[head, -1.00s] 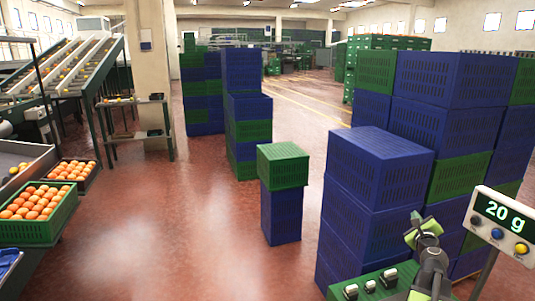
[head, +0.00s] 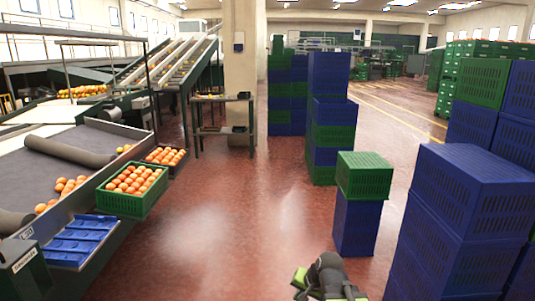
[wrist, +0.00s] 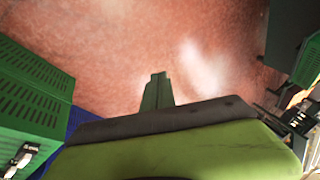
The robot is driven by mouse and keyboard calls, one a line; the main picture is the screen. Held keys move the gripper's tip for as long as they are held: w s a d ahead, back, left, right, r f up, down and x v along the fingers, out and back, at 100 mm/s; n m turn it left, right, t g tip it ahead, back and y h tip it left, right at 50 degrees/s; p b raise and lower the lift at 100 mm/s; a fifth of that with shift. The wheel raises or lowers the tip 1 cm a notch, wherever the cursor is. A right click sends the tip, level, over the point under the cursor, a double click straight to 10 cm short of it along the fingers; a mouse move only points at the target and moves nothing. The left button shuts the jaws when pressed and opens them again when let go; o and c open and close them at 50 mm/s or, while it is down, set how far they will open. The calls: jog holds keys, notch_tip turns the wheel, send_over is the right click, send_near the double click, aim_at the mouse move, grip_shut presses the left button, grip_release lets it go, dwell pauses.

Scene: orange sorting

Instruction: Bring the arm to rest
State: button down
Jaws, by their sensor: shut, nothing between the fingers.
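My gripper (head: 302,280) shows at the bottom of the head view, right of the middle, with dark grey links and light green parts. It is low in the picture, in front of the red floor and left of the near blue crates. In the wrist view my gripper (wrist: 157,95) fills the lower middle, with a broad green pad and a dark edge. It is shut and holds nothing. Part of the arm is cut off by the lower edge of the head view.
A green crate of oranges (head: 108,202) and a blue tray (head: 62,250) stand along the sorting table (head: 85,225) at left. Tall blue crate stacks (head: 440,225) rise close at right. A green crate (head: 365,172) tops a shorter blue stack. The floor (head: 225,220) between is clear.

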jog(key=s+d+f+n+g+h, duration=0.2)
jog(key=s+d+n+g+h, duration=0.25)
jog(key=s, duration=0.45)
notch_tip(320, 180, up, 12)
jog(key=d+y+p, duration=0.1)
jog(key=p, duration=1.1)
jog(key=shift+d, duration=0.4)
jog(key=shift+y, duration=0.25)
